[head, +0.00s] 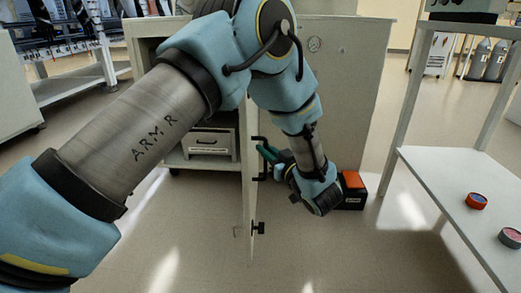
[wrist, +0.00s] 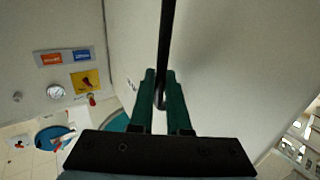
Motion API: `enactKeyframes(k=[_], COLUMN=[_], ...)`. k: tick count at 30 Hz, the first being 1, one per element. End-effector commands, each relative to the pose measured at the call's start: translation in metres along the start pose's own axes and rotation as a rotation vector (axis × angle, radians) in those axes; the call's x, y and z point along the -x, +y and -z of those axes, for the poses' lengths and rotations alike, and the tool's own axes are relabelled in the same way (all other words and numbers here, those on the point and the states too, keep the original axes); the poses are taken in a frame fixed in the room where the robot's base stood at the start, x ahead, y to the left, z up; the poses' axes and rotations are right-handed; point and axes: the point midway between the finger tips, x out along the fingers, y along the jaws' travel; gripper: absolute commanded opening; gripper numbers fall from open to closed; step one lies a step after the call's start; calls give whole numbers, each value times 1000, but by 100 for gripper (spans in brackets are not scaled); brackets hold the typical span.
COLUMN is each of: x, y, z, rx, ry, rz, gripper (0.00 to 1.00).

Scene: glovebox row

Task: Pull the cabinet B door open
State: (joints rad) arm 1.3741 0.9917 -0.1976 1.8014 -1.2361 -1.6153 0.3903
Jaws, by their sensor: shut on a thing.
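A grey cabinet (head: 345,95) stands ahead in the head view, partly hidden behind my arm. Its door (head: 249,200) shows almost edge-on, swung out toward me, and the inside is visible to its left. No letter B is readable on it. A black bar handle (head: 262,177) sits on the door's right side. My gripper (head: 266,154) has its green fingers at this handle. In the wrist view the fingers (wrist: 161,98) are shut on the dark handle bar (wrist: 166,40), beside the pale door panel (wrist: 235,60).
Inside the cabinet is a drawer-like box (head: 210,141). A black and orange box (head: 352,190) is on the floor right of my gripper. A white shelf unit (head: 450,185) with round items stands at right. Floor (head: 320,255) in front is clear.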

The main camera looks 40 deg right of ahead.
Motion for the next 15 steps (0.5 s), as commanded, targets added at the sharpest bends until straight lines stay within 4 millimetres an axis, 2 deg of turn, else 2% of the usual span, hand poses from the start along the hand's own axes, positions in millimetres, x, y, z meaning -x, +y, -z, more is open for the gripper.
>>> enactKeyframes(k=[6,7,15], x=[-2,-2,-1], y=[0,0,0], z=[2,2,1], rx=[3,3,1], ry=[3,4,2], rz=[1,1,1], gripper=[0,16,45])
